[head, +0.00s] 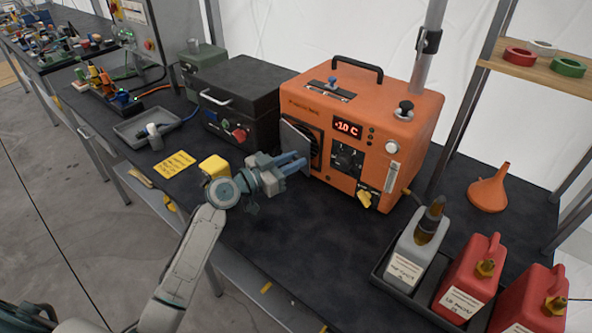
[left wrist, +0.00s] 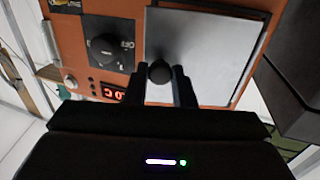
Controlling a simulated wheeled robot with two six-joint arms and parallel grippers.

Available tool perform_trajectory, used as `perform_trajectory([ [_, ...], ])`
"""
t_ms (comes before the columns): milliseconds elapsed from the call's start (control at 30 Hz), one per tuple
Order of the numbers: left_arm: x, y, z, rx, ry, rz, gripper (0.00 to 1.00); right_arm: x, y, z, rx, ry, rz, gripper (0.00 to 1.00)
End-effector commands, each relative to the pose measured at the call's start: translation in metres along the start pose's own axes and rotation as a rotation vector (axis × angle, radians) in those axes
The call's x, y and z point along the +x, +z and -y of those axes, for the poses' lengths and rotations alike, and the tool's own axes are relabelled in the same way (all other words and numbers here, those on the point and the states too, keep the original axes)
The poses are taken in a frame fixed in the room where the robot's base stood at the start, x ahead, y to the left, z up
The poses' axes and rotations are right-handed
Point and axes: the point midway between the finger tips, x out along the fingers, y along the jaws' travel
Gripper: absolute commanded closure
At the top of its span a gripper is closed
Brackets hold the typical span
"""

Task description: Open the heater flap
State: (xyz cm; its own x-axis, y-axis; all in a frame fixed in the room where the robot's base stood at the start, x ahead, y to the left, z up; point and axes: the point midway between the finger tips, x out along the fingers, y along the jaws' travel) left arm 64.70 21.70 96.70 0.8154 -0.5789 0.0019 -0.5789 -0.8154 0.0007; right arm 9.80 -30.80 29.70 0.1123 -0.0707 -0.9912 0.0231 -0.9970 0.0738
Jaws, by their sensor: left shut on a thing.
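The orange heater (head: 350,130) stands on the dark bench, its display lit. Its grey square flap (head: 296,138) is on the left of the front face. In the head view the knob is hidden by the gripper. My right gripper is not in view.
A black case (head: 240,90) with a handle stands close left of the heater. A grey jug (head: 408,255) and red cans (head: 470,275) are at the front right, and an orange funnel (head: 490,190) is behind them.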

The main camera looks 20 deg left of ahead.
Motion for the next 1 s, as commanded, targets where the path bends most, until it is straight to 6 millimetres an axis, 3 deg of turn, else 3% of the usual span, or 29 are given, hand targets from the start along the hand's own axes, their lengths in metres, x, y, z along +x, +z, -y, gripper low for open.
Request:
perform_trajectory([
  [367, -0.001, -0.001, 0.0, 0.002, 0.008, 0.001, 1.0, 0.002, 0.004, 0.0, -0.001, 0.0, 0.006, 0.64],
  [400, -0.001, -0.001, 0.0, 0.002, 0.008, 0.001, 0.71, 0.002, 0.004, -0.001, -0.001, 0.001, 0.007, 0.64],
  [500, -0.001, -0.001, 0.0, 0.002, 0.008, 0.001, 0.56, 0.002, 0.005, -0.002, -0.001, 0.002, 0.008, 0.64],
  [833, -0.004, 0.001, 0.0, 0.002, 0.008, 0.002, 0.56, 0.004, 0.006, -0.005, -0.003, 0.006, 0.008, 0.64],
  [1000, -0.024, 0.004, 0.001, 0.006, 0.008, 0.006, 0.56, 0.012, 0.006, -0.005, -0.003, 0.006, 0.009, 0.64],
])
